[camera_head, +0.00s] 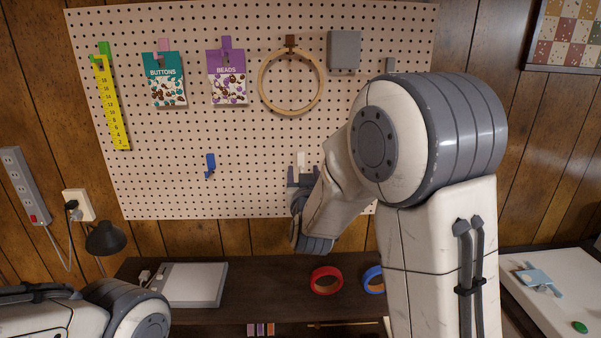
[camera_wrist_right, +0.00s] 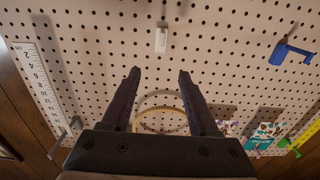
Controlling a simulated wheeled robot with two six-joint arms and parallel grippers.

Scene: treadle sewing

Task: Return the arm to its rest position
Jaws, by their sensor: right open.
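My right arm reaches up in front of the pegboard (camera_head: 250,185). My right gripper (camera_head: 303,176) faces the board below the embroidery hoop (camera_head: 265,98), partly hidden by its own wrist in the head view. In the right wrist view my right gripper (camera_wrist_right: 158,73) is open, with nothing between its two dark fingers. A small white hook (camera_wrist_right: 162,40) is on the board just beyond the fingertips; it also shows in the head view (camera_head: 300,158). Part of my left arm shows at the bottom left of the head view; its gripper is out of view.
A blue hook (camera_head: 210,164), beads packet (camera_head: 228,84), buttons packet (camera_head: 165,82) and yellow tape (camera_head: 110,105) hang on the board. A white ruler (camera_wrist_right: 35,90) is near the gripper. Below are a grey-white box (camera_head: 190,284), red ring (camera_head: 326,279) and black lamp (camera_head: 105,238).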

